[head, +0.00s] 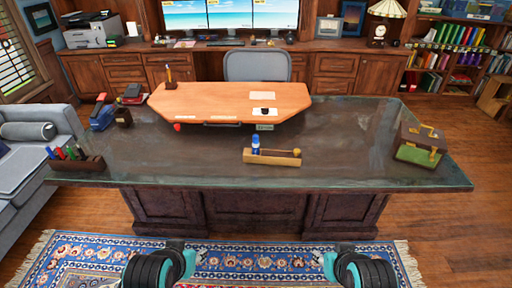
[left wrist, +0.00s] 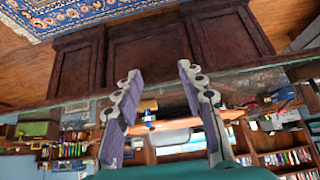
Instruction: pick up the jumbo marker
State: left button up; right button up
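Several thick markers (head: 70,153) with red, green and blue colours stand in a dark holder (head: 78,165) at the near left corner of the desk. I cannot tell which is the jumbo marker. A small blue and white upright item (head: 255,144) stands at a wooden block (head: 272,158) near the desk's middle. My left gripper (left wrist: 158,75) is open and empty in the left wrist view, its fingers wide apart, with the desk front beyond. In the head view my arms are low at the bottom edge, before the desk, and the right fingers do not show clearly.
A box with a gold handle (head: 420,145) stands right. A stapler-like blue item (head: 102,116) sits left. A sofa (head: 35,160) is at left.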

aim_at(255, 147)
jog(key=i+j+z, duration=0.15)
jog(key=i, duration=0.3)
jog(key=i+j+z, duration=0.2)
jog(key=i, duration=0.3)
jog(key=l, duration=0.1)
